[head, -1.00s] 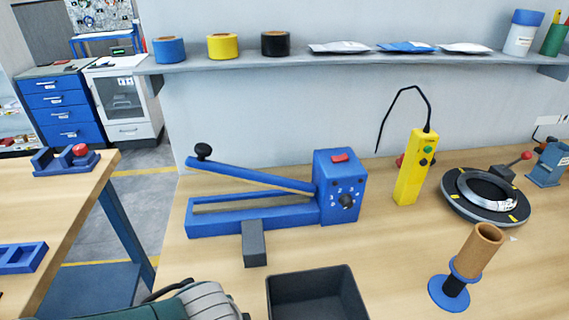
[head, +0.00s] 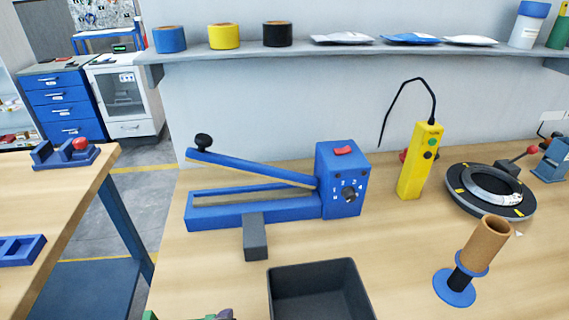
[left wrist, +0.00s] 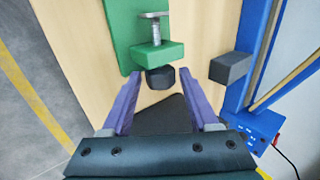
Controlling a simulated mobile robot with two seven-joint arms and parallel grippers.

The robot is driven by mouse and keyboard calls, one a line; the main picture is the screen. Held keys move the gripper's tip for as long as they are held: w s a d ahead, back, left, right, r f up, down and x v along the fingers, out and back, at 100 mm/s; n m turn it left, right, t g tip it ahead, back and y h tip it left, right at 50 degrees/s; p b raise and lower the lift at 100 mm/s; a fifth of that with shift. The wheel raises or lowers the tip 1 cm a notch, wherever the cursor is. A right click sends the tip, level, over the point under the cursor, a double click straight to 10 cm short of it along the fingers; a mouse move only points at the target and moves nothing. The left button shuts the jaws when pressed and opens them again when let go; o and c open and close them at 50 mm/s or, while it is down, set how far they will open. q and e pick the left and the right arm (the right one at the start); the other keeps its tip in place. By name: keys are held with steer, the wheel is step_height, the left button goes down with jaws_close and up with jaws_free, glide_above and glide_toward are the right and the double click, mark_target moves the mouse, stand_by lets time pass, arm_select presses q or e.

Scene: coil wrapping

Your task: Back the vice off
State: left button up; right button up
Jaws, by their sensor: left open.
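A green vice (left wrist: 157,52) shows in the left wrist view, with a metal screw and a T-shaped handle (left wrist: 154,15) above its green jaw block. A dark rounded block (left wrist: 160,78) sits just below the green block. My left gripper (left wrist: 160,73) is open, with one purple finger on each side of the dark block; I cannot tell whether they touch it. In the head view only small green pieces (head: 225,314) show at the bottom edge, and I cannot tell whether they belong to the vice. My right gripper is not in view.
A black tray (head: 316,266) stands at the front of the bench. Behind it is a blue sealer (head: 255,211) with a grey block. A yellow control box (head: 418,165), a black turntable (head: 490,207) and a cardboard tube on a blue spool (head: 456,295) stand to the right.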

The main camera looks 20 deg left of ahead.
arm_select(q)
steer(key=shift+w+a+r+g+h+p, duration=0.1)
steer(key=shift+w+r+g+h+p, duration=0.25)
steer(key=shift+p, duration=0.65)
steer(key=shift+a+f+g+h, duration=0.1)
steer(key=shift+g+h, duration=0.35)
steer(key=shift+g, duration=0.8)
steer(key=shift+h, duration=0.3)
steer(key=shift+f, duration=0.1)
steer(key=shift+w+a+g, duration=0.1)
steer(key=shift+w+g, duration=0.05)
steer(key=shift+g, duration=0.25)
steer(key=g+b, duration=0.1)
steer(key=g+h+b, duration=0.1)
steer(key=shift+w+a+f+h+b, duration=0.15)
steer(key=shift+w+h+b, duration=0.15)
steer(key=shift+b, duration=0.1)
steer(key=shift+s+r, duration=0.1)
steer(key=shift+r, duration=0.15)
